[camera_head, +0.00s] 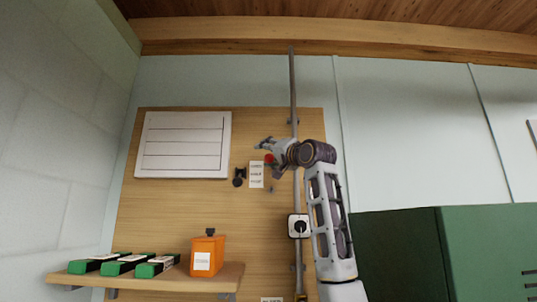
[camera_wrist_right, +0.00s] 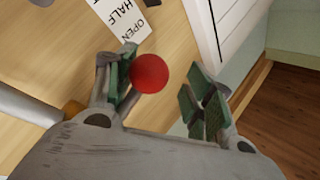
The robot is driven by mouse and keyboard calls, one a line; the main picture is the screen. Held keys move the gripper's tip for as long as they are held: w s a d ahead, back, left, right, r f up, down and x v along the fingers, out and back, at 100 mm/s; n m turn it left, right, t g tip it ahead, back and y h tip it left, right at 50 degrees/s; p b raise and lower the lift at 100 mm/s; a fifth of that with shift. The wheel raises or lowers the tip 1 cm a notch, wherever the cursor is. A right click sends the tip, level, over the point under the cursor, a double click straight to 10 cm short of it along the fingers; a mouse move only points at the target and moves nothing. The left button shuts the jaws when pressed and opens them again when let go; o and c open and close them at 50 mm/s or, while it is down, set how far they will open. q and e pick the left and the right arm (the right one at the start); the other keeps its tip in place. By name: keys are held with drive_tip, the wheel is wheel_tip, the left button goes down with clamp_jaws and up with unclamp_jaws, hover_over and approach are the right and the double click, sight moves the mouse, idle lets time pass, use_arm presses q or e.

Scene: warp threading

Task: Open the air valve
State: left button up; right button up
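The air valve's red ball knob (camera_head: 269,159) shows on the wooden board, just right of the top of a white label (camera_head: 256,174). In the right wrist view the red ball (camera_wrist_right: 150,73) lies between my right gripper's spread fingers (camera_wrist_right: 155,88), close to or touching the left finger's green pads; I cannot tell which. The right finger stands clear of it. The label (camera_wrist_right: 117,22) reads "OPEN" and "HALF" there. In the head view my right gripper (camera_head: 267,145) is at the ball, and the valve body is mostly hidden behind it. My left gripper is not in view.
A vertical pipe (camera_head: 292,80) runs up the board, with a black rotary switch (camera_head: 299,226) below my right gripper. A white lined panel (camera_head: 184,144) hangs left. A shelf (camera_head: 215,287) holds an orange container (camera_head: 207,256) and several green-and-black boxes (camera_head: 118,263). Green cabinets (camera_head: 490,252) stand right.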

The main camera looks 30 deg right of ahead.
drive_tip(key=shift+s+f+b, duration=0.2)
drive_tip(key=shift+s+b, duration=0.25)
drive_tip(key=shift+b, duration=0.05)
drive_tip(key=shift+s+d, duration=0.1)
drive_tip(key=shift+s, duration=0.05)
drive_tip(key=r+b+v, duration=0.2)
drive_tip(key=b+v, duration=0.4)
drive_tip(key=v, duration=0.8)
drive_tip(key=shift+s+b, duration=0.3)
drive_tip(key=shift+s, duration=0.35)
idle(1.3)
drive_tip(key=shift+d, duration=0.15)
idle(0.3)
